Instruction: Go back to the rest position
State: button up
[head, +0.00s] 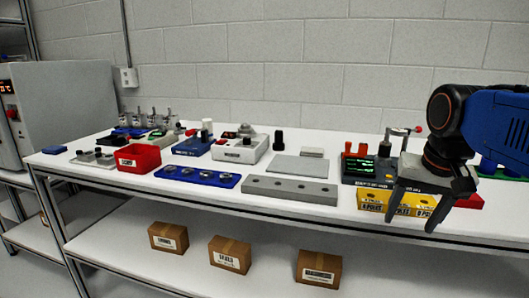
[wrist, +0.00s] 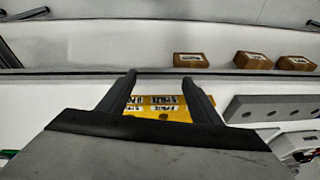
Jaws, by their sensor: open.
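My gripper (head: 411,208) is at the right front of the white workbench in the head view, pointing down, with its two dark fingers spread apart. In the wrist view the fingers (wrist: 172,84) reach toward the bench's front edge, with nothing held between them. A yellow labelled bin (head: 398,203) sits behind and between the fingers in the head view. The yellow bin also shows between the fingers in the wrist view (wrist: 158,106). I cannot tell whether the fingers touch it.
A grey block with holes (head: 290,190), a blue tray (head: 197,177), a red bin (head: 138,158) and a dark device with a green display (head: 370,170) stand on the workbench (head: 125,182). Several cardboard boxes (head: 230,254) sit on the lower shelf. A wall rises behind.

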jog(key=s+a+f+n, duration=0.1)
jog(key=s+f+n, duration=0.1)
jog(key=s+f, duration=0.3)
jog(key=s+a+f+n+t, duration=0.1)
jog(key=s+f, duration=0.4)
jog(key=f, duration=0.5)
jog(key=shift+a+f+n, duration=0.25)
jog(key=shift+a+n, duration=0.15)
jog(key=shift+n, duration=0.4)
jog(key=shift+c, duration=0.7)
